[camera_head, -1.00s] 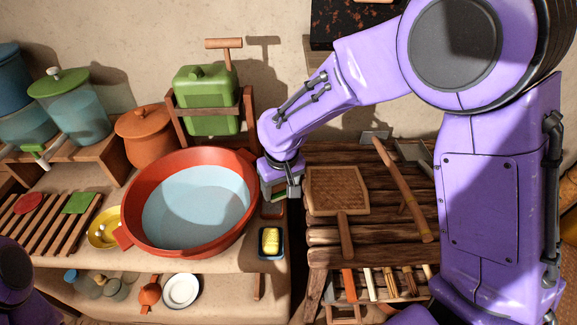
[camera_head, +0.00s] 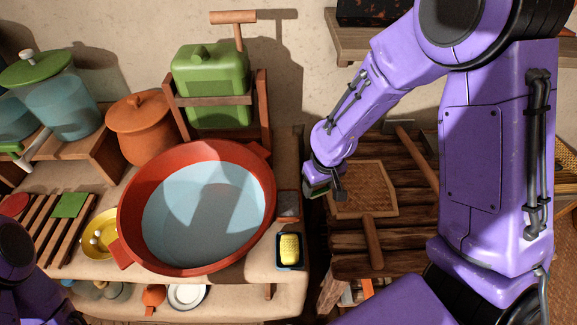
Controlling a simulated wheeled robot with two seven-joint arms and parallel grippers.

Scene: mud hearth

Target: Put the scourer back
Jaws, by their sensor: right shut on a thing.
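My right gripper (camera_head: 324,190) points down over the gap between the washing ledge and the slatted wooden table, at the near left corner of a woven board. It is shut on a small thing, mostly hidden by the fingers. A dark green edge (camera_head: 313,187) shows there, which I take to be the scourer. To its lower left, a yellow sponge (camera_head: 289,248) lies in a small blue dish (camera_head: 289,267). Behind that dish is a small grey and reddish-brown holder (camera_head: 287,204); its inside is unclear. My left arm shows at the lower left, its gripper out of view.
A large red basin (camera_head: 128,190) of water stands left of the dish. A green canister (camera_head: 210,85) in a wooden stand is behind it. The woven board (camera_head: 365,190) with its handle lies on the slatted table (camera_head: 350,240). A yellow bowl (camera_head: 100,232) sits left of the basin.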

